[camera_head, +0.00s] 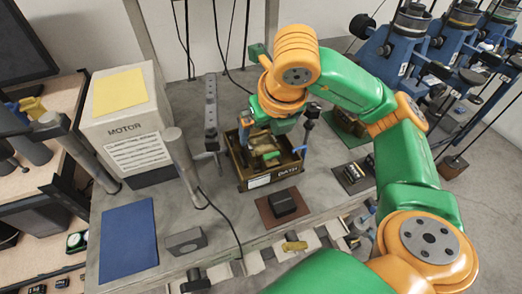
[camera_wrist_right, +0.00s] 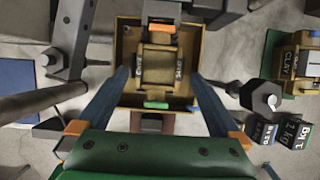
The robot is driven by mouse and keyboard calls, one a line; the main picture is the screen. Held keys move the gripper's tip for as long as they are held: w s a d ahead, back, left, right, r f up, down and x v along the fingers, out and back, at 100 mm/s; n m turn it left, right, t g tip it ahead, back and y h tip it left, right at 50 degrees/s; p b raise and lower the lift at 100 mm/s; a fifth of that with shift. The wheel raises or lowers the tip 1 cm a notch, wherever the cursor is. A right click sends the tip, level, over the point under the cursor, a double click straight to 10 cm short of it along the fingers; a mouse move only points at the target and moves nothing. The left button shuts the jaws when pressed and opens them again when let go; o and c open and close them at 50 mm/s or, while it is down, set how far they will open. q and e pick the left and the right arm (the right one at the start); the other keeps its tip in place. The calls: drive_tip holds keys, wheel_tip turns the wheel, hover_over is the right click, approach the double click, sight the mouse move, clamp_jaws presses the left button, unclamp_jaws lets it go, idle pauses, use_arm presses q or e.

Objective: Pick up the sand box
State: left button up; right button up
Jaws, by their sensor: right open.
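A tan box with dark lettering on its sides, which I take for the sand box (camera_wrist_right: 158,68), sits inside an open brown tray-like container (camera_wrist_right: 125,48). The lettering is too small to read surely. In the head view the container (camera_head: 258,181) stands mid-bench, and the tan box (camera_head: 264,149) is partly hidden by my right gripper (camera_head: 270,138). In the right wrist view my right gripper (camera_wrist_right: 157,74) is open. Its blue fingers lie on either side of the tan box, with visible gaps. My left gripper is not in view.
A clay box (camera_wrist_right: 300,66) stands on a green mat to the right. Dark weights (camera_head: 353,174) and a black block on a brown mat (camera_head: 270,214) lie near the container. A grey motor box (camera_head: 125,115) and upright posts (camera_head: 183,165) stand to its left.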

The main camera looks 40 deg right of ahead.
sight(262, 143)
drive_tip(key=x, duration=0.5)
drive_tip(key=shift+s+f, duration=0.1)
drive_tip(key=shift+f, duration=0.2)
clamp_jaws()
